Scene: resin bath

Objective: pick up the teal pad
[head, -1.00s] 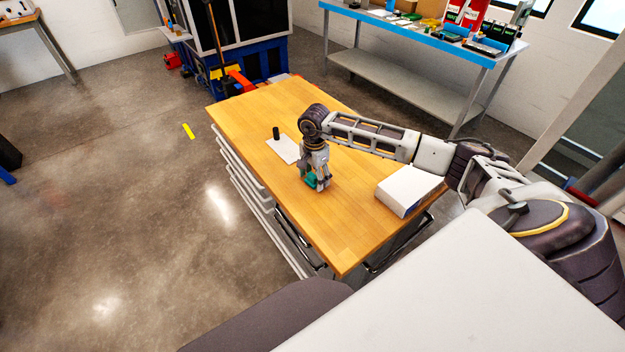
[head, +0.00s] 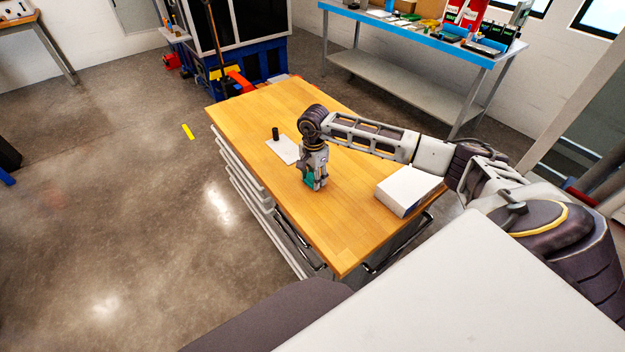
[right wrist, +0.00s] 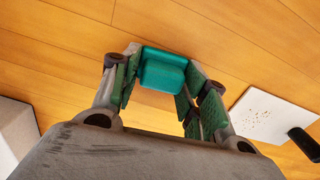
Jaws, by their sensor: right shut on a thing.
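The teal pad (head: 309,180) is between the fingers of my right gripper (head: 315,184), low over the wooden bench top (head: 345,240). In the right wrist view the pad (right wrist: 162,70) is a small teal block with a raised part. The fingers of my right gripper (right wrist: 160,88) are closed against its two sides. I cannot tell whether the pad still touches the wood. In the head view the fingers hide part of it. My left gripper is in neither view.
A white sheet (head: 279,147) with a black cylinder (head: 275,133) lies beyond the gripper. A white box (head: 408,190) stands at the bench's right side. The bench's near end is clear. A blue-edged table (head: 400,75) stands behind.

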